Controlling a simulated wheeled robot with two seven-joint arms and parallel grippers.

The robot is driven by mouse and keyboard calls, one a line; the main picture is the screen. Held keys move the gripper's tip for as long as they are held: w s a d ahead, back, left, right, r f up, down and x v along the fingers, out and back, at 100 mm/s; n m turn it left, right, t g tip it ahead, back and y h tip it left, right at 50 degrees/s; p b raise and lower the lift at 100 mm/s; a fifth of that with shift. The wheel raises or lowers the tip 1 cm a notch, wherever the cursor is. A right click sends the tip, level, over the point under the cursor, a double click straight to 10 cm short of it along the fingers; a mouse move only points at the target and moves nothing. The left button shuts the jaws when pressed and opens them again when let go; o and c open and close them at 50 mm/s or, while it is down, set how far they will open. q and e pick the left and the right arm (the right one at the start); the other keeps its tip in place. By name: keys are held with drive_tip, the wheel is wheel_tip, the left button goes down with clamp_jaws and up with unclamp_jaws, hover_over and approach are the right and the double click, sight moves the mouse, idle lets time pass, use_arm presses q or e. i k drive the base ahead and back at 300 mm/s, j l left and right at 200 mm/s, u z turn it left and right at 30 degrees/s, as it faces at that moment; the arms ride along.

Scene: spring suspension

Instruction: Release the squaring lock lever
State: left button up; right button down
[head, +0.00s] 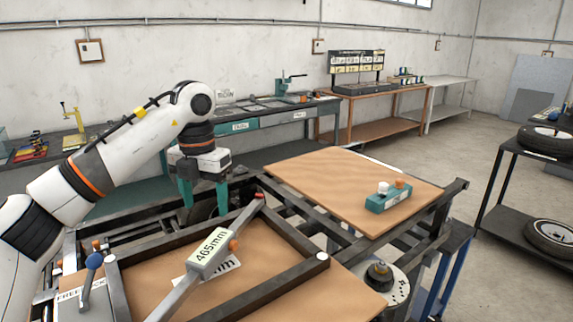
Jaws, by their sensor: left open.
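A lever with a blue ball knob (93,262) stands at the lower left beside a partly hidden label (68,296) reading "FREE". I take it for the squaring lock lever, but cannot be sure. A diagonal bar with a "465mm" block (209,252) and an orange knob crosses the dark square frame (289,281); its far end is red. My left gripper (204,203) points down with teal fingers apart and empty, beyond the frame's far side, away from the blue knob. My right gripper is out of view.
A brown board (335,185) carrying a teal block (388,197) lies on dark rails to the right. A round metal mount (381,278) sits below it. Benches line the back wall. A tyre rack (515,200) stands at the right. The floor between is clear.

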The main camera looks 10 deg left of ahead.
sight(95, 260)
drive_tip(key=k+l, duration=0.5)
drive_tip(key=k, duration=0.2)
drive_tip(key=k+l, duration=0.5)
drive_tip(key=k, duration=0.15)
